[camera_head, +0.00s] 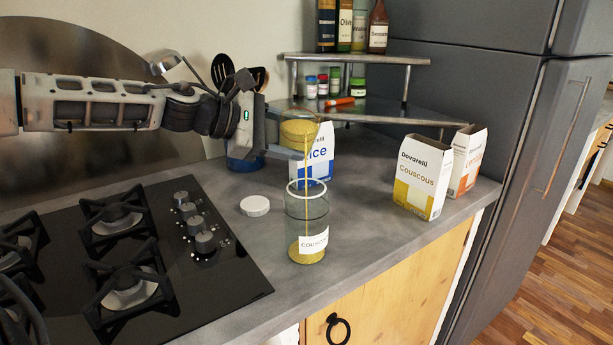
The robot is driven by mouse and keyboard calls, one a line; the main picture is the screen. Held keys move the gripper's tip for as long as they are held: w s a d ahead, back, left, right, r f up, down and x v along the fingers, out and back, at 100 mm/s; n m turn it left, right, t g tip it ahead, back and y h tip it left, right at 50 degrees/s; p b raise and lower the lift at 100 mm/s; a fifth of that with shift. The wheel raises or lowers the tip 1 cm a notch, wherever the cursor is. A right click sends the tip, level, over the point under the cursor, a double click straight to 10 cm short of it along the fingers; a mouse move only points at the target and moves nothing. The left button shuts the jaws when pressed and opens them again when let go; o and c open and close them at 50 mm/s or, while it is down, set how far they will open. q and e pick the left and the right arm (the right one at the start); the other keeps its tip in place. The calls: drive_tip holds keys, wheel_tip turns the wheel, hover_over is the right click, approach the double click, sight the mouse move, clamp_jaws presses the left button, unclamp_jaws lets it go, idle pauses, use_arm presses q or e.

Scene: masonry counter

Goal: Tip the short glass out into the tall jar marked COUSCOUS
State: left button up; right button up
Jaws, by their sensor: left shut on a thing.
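My left gripper (290,135) comes in from the left and is shut on the short glass (299,131), which holds yellow grains. The glass is tilted above the tall jar. A thin yellow stream falls from it into the jar's open mouth. The tall jar (307,212) is clear, upright on the counter, and has a white label reading COUSCOUS. A layer of yellow grains lies at its bottom. A white round lid (255,205) lies on the counter left of the jar. My right gripper is not in view.
A black gas hob (160,240) fills the counter's left. A Rice box (314,160) stands behind the jar. A Couscous box (422,178) and an orange-white box (466,160) stand to the right. A corner shelf (355,58) with bottles and small jars is behind.

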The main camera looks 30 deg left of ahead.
use_arm(q)
drive_tip(key=shift+r, duration=0.25)
drive_tip(key=shift+s+d+f+m+t+y+p, duration=0.15)
drive_tip(key=shift+f+m+t+y+p, duration=0.15)
drive_tip(key=shift+m+t, duration=0.3)
idle(2.2)
drive_tip(key=shift+r+m+y+p, duration=0.3)
drive_tip(key=shift+r+m+p, duration=0.2)
drive_tip(key=shift+m, duration=0.1)
idle(2.5)
drive_tip(key=shift+f+m+t, duration=0.2)
drive_tip(key=shift+m+t, duration=0.2)
idle(1.4)
